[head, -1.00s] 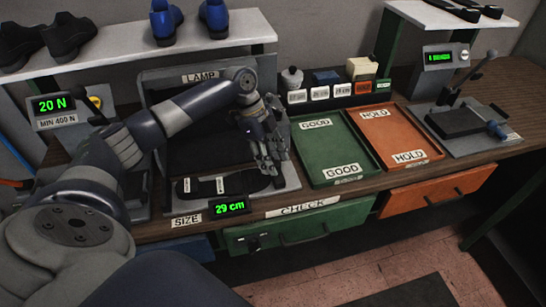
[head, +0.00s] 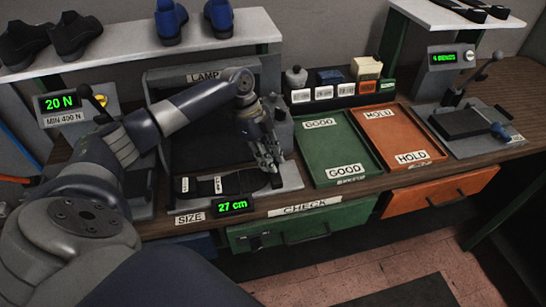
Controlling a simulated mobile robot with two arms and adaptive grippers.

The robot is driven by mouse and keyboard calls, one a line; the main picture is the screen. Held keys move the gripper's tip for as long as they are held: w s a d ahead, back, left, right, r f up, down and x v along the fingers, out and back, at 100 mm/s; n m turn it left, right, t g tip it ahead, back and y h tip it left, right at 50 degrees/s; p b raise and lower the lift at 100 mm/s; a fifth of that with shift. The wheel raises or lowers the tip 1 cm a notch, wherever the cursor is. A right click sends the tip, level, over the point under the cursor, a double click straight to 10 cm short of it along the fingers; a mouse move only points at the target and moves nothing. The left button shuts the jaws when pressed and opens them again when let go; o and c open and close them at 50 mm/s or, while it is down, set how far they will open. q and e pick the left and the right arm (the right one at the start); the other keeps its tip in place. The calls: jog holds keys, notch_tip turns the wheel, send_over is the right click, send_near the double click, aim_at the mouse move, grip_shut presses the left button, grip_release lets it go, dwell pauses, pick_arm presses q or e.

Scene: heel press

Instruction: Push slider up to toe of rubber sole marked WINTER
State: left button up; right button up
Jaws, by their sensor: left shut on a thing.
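A dark rubber sole (head: 240,181) lies flat on the size gauge at the front of the bench. Small white labels show toward its left end, too small to read, so I cannot confirm WINTER. My left gripper (head: 269,163) reaches down over the sole's right end, its fingers shut on the slider. The slider is mostly hidden by the fingers, and I cannot tell whether it touches the toe. The gauge display (head: 233,205) reads 27 cm, beside the SIZE label (head: 190,219). My right gripper is out of view.
A green GOOD tray (head: 337,150) and an orange HOLD tray (head: 390,138) lie to the right. A press with a 20 N display (head: 69,103) stands left, another device (head: 470,122) far right. The lamp panel (head: 165,90) stands behind the gauge.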

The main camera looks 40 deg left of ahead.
pick_arm(q)
jog(key=o, duration=0.7)
jog(key=shift+s+a, duration=0.1)
jog(key=shift+s, duration=0.05)
jog(key=shift+o, duration=0.6)
jog(key=shift+s, duration=0.1)
jog(key=shift+a+r, duration=0.1)
jog(key=shift+r, duration=0.05)
jog(key=v, duration=1.1)
jog(key=shift+a+r, duration=0.15)
jog(key=shift+r, duration=0.2)
